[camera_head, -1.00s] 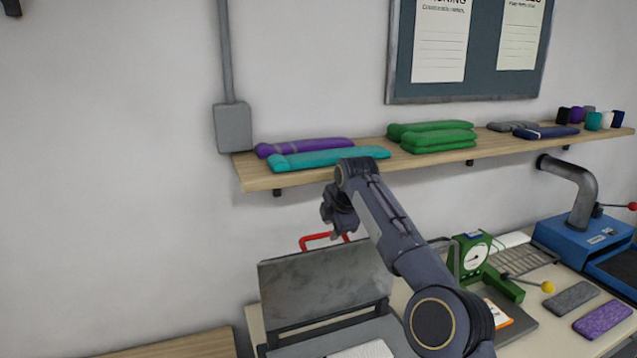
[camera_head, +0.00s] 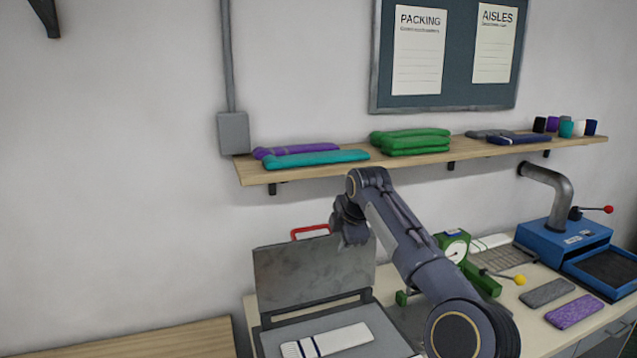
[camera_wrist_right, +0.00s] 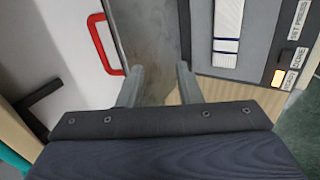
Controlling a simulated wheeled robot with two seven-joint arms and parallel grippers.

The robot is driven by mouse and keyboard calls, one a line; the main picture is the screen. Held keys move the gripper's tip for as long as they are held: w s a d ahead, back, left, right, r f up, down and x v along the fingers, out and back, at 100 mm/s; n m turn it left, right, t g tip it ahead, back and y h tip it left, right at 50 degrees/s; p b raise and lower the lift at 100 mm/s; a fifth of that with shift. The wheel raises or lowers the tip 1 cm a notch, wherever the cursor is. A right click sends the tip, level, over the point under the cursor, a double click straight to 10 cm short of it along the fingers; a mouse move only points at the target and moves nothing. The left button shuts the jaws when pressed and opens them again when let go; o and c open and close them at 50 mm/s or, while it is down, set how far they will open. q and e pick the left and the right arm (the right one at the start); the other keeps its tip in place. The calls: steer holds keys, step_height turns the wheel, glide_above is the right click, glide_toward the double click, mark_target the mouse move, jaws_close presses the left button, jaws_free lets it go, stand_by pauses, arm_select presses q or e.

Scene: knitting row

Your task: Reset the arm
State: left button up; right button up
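My right arm reaches in from the lower right in the head view. Its gripper (camera_head: 350,228) is near the upper right corner of an open press lid (camera_head: 312,268), right of the lid's red handle (camera_head: 310,231). In the right wrist view the two fingers (camera_wrist_right: 160,84) are apart with nothing between them. The red handle (camera_wrist_right: 104,44) is left of the fingers there, apart from them. A white sock with dark stripes (camera_head: 330,341) lies flat on the press bed and also shows in the wrist view (camera_wrist_right: 227,25). My left gripper is not in view.
A wall shelf (camera_head: 420,160) with folded knits is behind my arm. A green dial device (camera_head: 457,250), a blue press (camera_head: 565,243) and grey and purple knits (camera_head: 574,311) stand to the right. A lit button (camera_wrist_right: 284,78) is beside the press bed.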

steer(key=s+d+r+m+b, duration=0.1)
steer(key=s+d+r+m, duration=0.1)
steer(key=s+d+m, duration=0.65)
steer(key=s+d+r+m, duration=0.2)
steer(key=s+d, duration=0.4)
steer(key=s, duration=0.8)
steer(key=s+f+m, duration=0.4)
steer(key=s+f, duration=0.1)
steer(key=s, duration=0.3)
steer(key=s+f+m+y, duration=0.1)
steer(key=s+f+m, duration=0.3)
steer(key=s, duration=0.5)
steer(key=s+f+m+b, duration=0.1)
steer(key=s+f+m, duration=0.3)
steer(key=s+f, duration=0.4)
steer(key=shift+s+d+m+y, duration=0.25)
steer(key=shift+s+m+y, duration=0.1)
steer(key=shift+s, duration=0.1)
